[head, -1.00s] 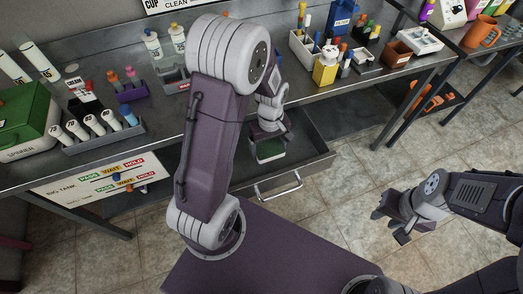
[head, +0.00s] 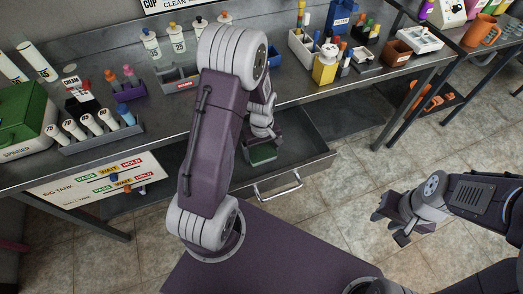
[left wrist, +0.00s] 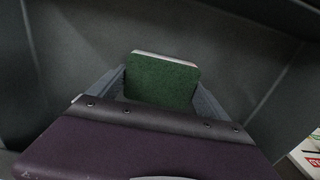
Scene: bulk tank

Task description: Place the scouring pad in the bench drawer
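The scouring pad (head: 262,154) is green with a pale edge. It also shows in the left wrist view (left wrist: 163,82), between the two fingers. My left gripper (head: 262,142) is shut on the pad, with a finger at each side of it, and points down into the open bench drawer (head: 303,150). The drawer's grey floor and walls surround the pad in the left wrist view. I cannot tell whether the pad touches the drawer floor. My right gripper (head: 388,224) is empty over the floor at the right, its fingers apart.
The drawer's bar handle (head: 279,187) sticks out at the front. The bench (head: 215,110) above carries a green spinner box (head: 25,120), a bottle rack (head: 100,138), a yellow container (head: 325,68) and several small bins. The drawer's right part is clear.

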